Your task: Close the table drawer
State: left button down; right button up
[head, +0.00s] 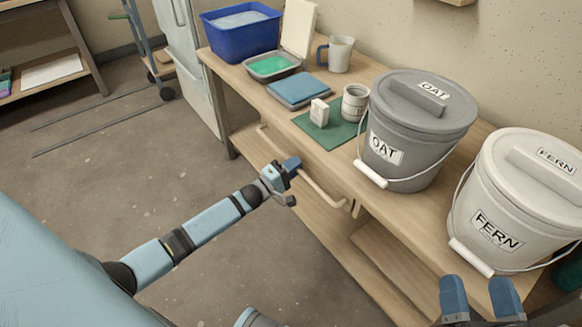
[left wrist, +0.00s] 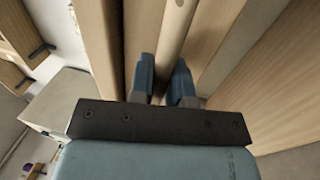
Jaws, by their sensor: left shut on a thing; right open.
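The table drawer (head: 318,167) is under the front edge of the wooden table, with a long pale bar handle (head: 323,191) along its front. My left gripper (head: 290,172) is at the handle and shut on it. In the left wrist view, the handle (left wrist: 176,38) runs between the two blue fingers (left wrist: 164,80). How far the drawer stands out from the table is hard to tell. My right gripper (head: 481,298) is open and empty at the lower right, in front of the white FERN bucket.
The grey OAT bucket (head: 425,120) and white FERN bucket (head: 510,200) stand on the table. A blue tub (head: 238,35), a green-filled tray (head: 272,66), a blue pad (head: 297,90) and cups are further back. The floor (head: 150,170) left of the table is clear.

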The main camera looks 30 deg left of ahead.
pick_arm(q)
jog(key=c, duration=1.4)
grip_release()
jog(key=shift+w+r, duration=0.1)
jog(key=shift+w, duration=0.05)
jog(key=o, duration=0.3)
jog(key=shift+w+d, duration=0.1)
jog(key=p+v, duration=0.3)
jog(key=v, duration=1.1)
pick_arm(e)
jog(key=shift+d+f+g+h, duration=0.25)
jog(key=shift+d+f+h, duration=0.15)
jog(key=shift+f, duration=0.15)
jog(key=shift+d+f+g+h, duration=0.3)
jog(key=shift+f+h, duration=0.1)
jog(key=shift+f, duration=0.15)
pick_arm(q)
jog(key=shift+w, duration=0.1)
pick_arm(e)
jog(key=shift+w+r, duration=0.1)
